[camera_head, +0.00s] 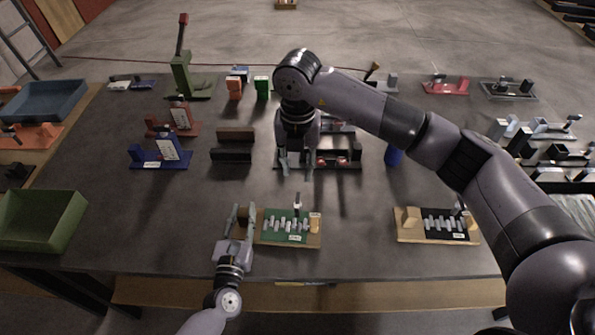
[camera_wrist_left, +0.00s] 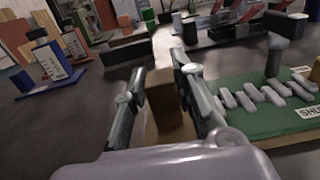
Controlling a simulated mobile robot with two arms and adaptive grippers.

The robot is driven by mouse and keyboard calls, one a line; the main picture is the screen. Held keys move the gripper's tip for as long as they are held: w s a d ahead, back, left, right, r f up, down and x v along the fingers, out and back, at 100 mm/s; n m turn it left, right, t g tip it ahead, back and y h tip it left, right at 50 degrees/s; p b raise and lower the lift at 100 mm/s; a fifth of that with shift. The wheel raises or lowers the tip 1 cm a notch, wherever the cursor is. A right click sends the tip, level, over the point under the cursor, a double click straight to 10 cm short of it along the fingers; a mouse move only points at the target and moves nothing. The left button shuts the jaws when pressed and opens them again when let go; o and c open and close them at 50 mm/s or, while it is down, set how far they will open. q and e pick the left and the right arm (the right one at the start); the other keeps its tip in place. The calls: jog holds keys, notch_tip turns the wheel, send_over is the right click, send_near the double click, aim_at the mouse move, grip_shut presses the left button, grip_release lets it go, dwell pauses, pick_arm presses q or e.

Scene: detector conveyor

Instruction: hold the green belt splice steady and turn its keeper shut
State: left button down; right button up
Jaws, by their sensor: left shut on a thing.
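The green belt splice (camera_head: 270,236) lies on a wooden base near the table's front edge, with a row of grey links across it. It shows at the right of the left wrist view (camera_wrist_left: 262,118). An upright grey post, seemingly the keeper (camera_head: 297,203), stands at its far edge and also shows in the left wrist view (camera_wrist_left: 274,58). My left gripper (camera_head: 242,212) is shut on the wooden block (camera_wrist_left: 168,108) at the base's left end. My right gripper (camera_head: 296,164) hangs farther back, its fingers apart and empty, away from the splice.
A dark fixture with red parts (camera_head: 342,164) stands beside my right gripper. A similar black splice board (camera_head: 441,237) lies to the right. A green bin (camera_head: 42,218) is at the left. Blue and red holders (camera_head: 160,163) stand back left. Bare table lies between the two boards.

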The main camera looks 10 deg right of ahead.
pick_arm(q)
jog(key=shift+f, duration=0.1)
jog(key=c, duration=1.2)
grip_release()
jog(key=shift+c, duration=0.2)
jog(key=shift+s, duration=0.1)
